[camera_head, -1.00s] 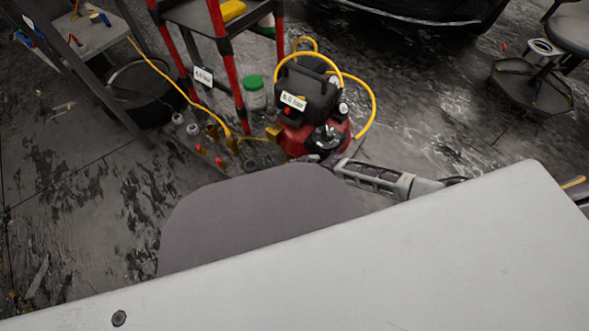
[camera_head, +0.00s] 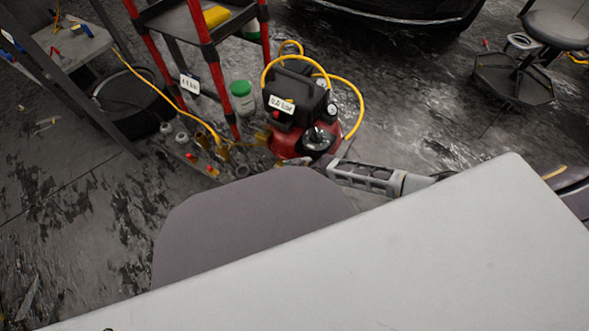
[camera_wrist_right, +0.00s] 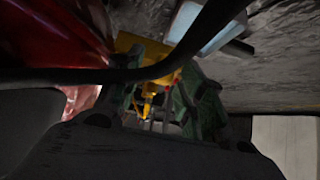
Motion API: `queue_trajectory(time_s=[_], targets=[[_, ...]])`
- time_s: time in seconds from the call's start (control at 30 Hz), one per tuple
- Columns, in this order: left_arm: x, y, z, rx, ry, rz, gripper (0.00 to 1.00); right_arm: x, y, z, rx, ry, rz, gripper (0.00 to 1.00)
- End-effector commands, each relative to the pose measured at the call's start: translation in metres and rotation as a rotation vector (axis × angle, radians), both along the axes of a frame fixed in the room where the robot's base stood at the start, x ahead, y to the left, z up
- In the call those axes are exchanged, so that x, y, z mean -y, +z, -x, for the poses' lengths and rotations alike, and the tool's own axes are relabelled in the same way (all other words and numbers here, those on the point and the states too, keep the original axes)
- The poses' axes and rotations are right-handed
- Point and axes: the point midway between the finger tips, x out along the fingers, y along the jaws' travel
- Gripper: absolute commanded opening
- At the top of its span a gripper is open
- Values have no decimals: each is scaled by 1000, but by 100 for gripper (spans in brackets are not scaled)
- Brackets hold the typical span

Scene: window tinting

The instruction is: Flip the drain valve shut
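The compressor (camera_head: 292,112) has a dark top and a red tank and stands on the floor. My right arm reaches in from the right. Its gripper (camera_head: 297,160) is at the low front of the red tank, small and partly hidden. In the right wrist view the gripper's two greenish finger pads (camera_wrist_right: 162,106) stand apart. A yellow, brass-like part (camera_wrist_right: 150,88) with a small red spot shows beyond and between them, and I see no grip on it. I cannot clearly make out the drain valve. My left gripper is not in view.
Several brass fittings with red parts (camera_head: 203,150) lie left of the compressor, by a green-lidded jar (camera_head: 242,97). A yellow hose (camera_head: 152,86) runs there. A red-posted rack (camera_head: 207,50) stands behind. A dark cable (camera_wrist_right: 150,72) crosses the wrist view.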

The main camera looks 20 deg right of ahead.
Motion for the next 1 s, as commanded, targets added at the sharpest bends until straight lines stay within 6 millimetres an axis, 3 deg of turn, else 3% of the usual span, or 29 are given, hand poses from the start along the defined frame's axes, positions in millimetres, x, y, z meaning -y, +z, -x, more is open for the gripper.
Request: queue_trajectory(time_s=[0.37, 1.0], targets=[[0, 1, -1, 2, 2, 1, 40, 10, 14, 12, -1, 1, 0, 39], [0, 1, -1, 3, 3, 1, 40, 37, 57, 44, 1, 1, 0, 39]])
